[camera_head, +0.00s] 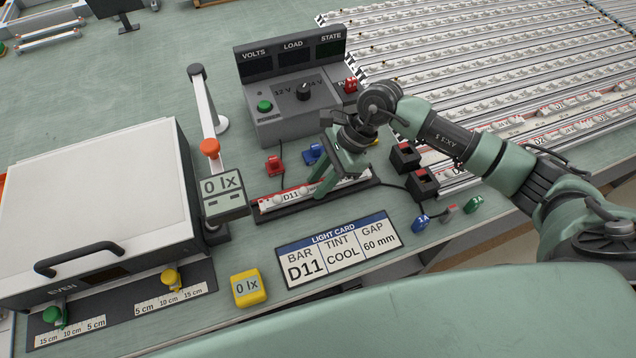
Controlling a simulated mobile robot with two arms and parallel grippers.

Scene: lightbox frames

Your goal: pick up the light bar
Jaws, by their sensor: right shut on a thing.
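The light bar labelled D11 (275,202) is a thin white strip with a red edge. It lies along a dark base (262,215) on the bench, in front of the power unit. My right gripper (322,188) reaches down over the middle of the bar and is shut on it. The gripper hides part of the bar, and I cannot tell whether the bar is clear of the base. My left gripper is out of view.
The power unit (285,115) stands behind. A lux meter reading 0 lx (222,190) on a stand and a white box (95,195) are at left. The light card (338,248) lies in front. Racked bars (480,60) fill the back right. Coloured clips (420,222) lie at right.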

